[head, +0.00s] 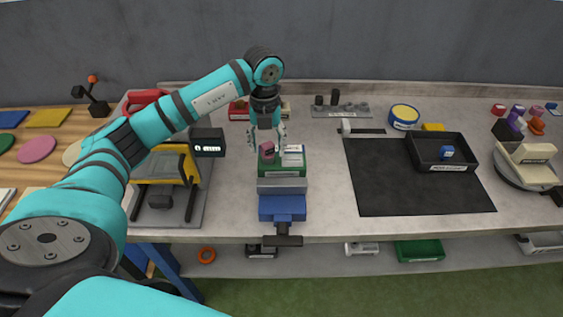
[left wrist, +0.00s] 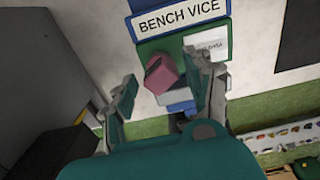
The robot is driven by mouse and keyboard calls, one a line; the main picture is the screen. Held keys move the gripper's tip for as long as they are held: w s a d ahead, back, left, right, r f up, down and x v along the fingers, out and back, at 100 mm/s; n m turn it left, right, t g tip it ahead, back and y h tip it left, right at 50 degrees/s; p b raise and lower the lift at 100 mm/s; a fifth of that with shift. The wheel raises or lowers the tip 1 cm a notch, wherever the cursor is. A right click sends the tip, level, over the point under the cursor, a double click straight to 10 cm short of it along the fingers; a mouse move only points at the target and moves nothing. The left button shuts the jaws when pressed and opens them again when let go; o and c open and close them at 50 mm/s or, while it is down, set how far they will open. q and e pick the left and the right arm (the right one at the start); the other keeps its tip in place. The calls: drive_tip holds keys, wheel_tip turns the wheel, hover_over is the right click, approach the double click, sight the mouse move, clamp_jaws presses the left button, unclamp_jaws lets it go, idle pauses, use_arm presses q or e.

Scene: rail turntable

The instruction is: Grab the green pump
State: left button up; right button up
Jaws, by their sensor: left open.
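I cannot make out a green pump in either view. My left gripper (head: 267,142) points down over the bench vice (head: 282,207), open. A small pink block-like object (head: 267,150) sits on the green surface (head: 290,171) of the vice area, just below the fingertips. In the left wrist view the open fingers of the left gripper (left wrist: 162,72) stand on either side of the pink object (left wrist: 160,75), apart from it. A white label card (head: 293,150) is beside it on the right. My right gripper is not in view.
A black mat (head: 400,195) with a black tray (head: 442,167) holding a blue-and-white item lies to the right. A yellow-framed device (head: 165,165) stands left. A turntable (head: 505,172) is at far right. A green bin (head: 418,250) is on the lower shelf.

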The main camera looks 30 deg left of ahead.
sight(268, 153)
use_arm(q)
drive_tip(key=shift+f+p, duration=0.45)
drive_tip(key=shift+f, duration=1.35)
clamp_jaws()
drive_tip(key=shift+w+r, duration=0.1)
